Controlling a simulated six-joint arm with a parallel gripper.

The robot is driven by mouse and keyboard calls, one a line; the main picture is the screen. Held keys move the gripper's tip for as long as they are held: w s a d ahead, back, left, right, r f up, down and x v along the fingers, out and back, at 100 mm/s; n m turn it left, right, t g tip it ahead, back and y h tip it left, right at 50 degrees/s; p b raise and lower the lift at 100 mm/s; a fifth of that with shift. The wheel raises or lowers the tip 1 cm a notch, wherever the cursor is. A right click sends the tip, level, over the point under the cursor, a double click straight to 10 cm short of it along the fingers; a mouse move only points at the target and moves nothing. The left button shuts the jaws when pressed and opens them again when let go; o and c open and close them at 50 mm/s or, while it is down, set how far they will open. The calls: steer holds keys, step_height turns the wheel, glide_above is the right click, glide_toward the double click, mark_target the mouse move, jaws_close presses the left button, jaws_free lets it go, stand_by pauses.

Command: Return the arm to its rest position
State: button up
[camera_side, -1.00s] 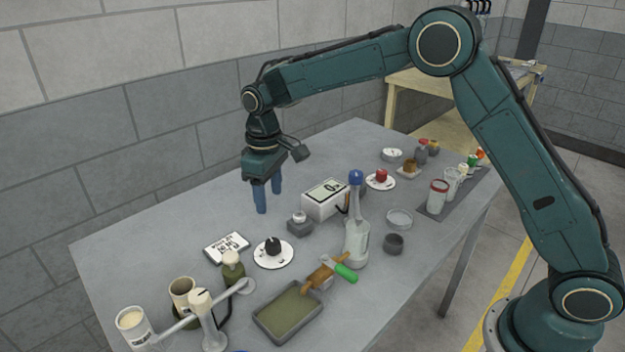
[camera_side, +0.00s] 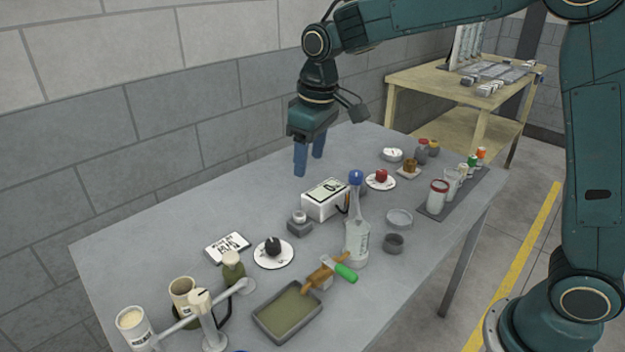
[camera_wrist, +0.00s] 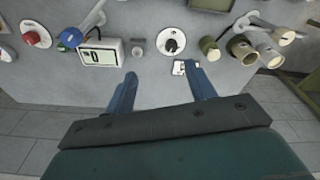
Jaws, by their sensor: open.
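My gripper (camera_side: 309,158) is open and empty, with two blue fingers pointing down above the back part of the grey table (camera_side: 190,225). It is behind and above the white box with a display (camera_side: 324,199). In the wrist view my gripper (camera_wrist: 162,84) shows its two fingers spread apart with nothing between them. The white box with its display (camera_wrist: 101,53) is beyond the left finger there.
A tall blue-capped bottle (camera_side: 356,235), a grey tray (camera_side: 288,312) and a black knob on a white disc (camera_side: 273,252) stand on the table. Several jars (camera_side: 438,196) stand at the right. A wooden bench (camera_side: 450,85) is behind.

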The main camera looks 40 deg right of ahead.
steer(key=s+d+r+m+t, duration=0.1)
steer(key=s+d+r, duration=0.15)
steer(key=s, duration=0.45)
steer(key=s+d+r+m+t, duration=0.1)
steer(key=s+d+r, duration=0.1)
steer(key=s+r, duration=0.35)
steer(key=s+d+f+t, duration=0.1)
steer(key=s+f, duration=0.1)
steer(key=s, duration=0.5)
steer(key=s+d+f+m+t, duration=0.1)
steer(key=s+d+f, duration=0.1)
steer(key=s, duration=0.6)
steer(key=shift+f+m, duration=0.15)
steer(key=shift+m, duration=0.15)
steer(key=shift+w, duration=0.1)
